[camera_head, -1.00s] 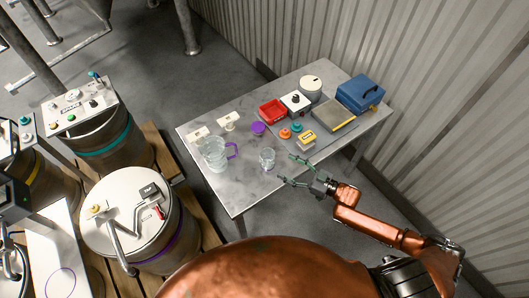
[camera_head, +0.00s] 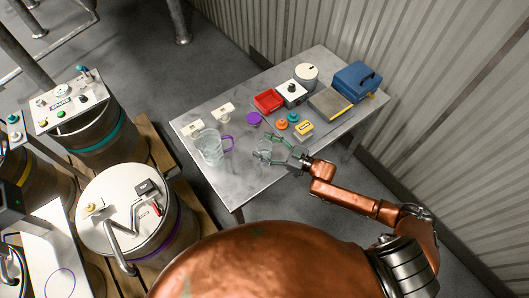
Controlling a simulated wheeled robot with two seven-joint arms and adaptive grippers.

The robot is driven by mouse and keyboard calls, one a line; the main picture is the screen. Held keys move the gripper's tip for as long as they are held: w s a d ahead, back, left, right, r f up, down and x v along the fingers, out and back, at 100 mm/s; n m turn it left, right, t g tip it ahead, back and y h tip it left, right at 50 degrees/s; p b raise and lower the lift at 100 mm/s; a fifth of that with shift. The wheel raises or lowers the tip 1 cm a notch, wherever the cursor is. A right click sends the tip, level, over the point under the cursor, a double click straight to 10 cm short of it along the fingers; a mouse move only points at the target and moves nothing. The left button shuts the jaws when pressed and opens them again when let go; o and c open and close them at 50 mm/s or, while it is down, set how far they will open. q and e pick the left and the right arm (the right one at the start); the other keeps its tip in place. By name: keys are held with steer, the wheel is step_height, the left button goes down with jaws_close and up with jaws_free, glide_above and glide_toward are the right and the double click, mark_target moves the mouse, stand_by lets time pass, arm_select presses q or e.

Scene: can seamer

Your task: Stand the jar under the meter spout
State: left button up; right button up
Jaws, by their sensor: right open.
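The clear glass jar (camera_head: 265,151) stands upright near the front edge of the grey table, partly hidden by my right gripper. My right gripper (camera_head: 264,149) is open, with its greenish fingers spread at the jar, one on the far side and one on the near side. I cannot tell whether they touch the glass. A bent metal spout (camera_head: 113,243) comes off the white lid of the purple-banded drum (camera_head: 140,195), with a small dark meter box (camera_head: 148,188) beside it. I cannot tell for certain that this is the meter spout. My left gripper is not in view.
A glass pitcher with a purple handle (camera_head: 210,148) stands left of the jar. Coloured caps, a red tray (camera_head: 269,101), a grey pad (camera_head: 330,103) and a blue box (camera_head: 357,80) fill the table's back and right. The table's front left (camera_head: 225,187) is bare.

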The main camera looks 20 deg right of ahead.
steer(key=shift+s, duration=0.1)
steer(key=shift+c, duration=0.4)
steer(key=c, duration=1.6)
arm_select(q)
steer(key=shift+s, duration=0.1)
arm_select(e)
jaws_close()
steer(key=shift+r, duration=0.1)
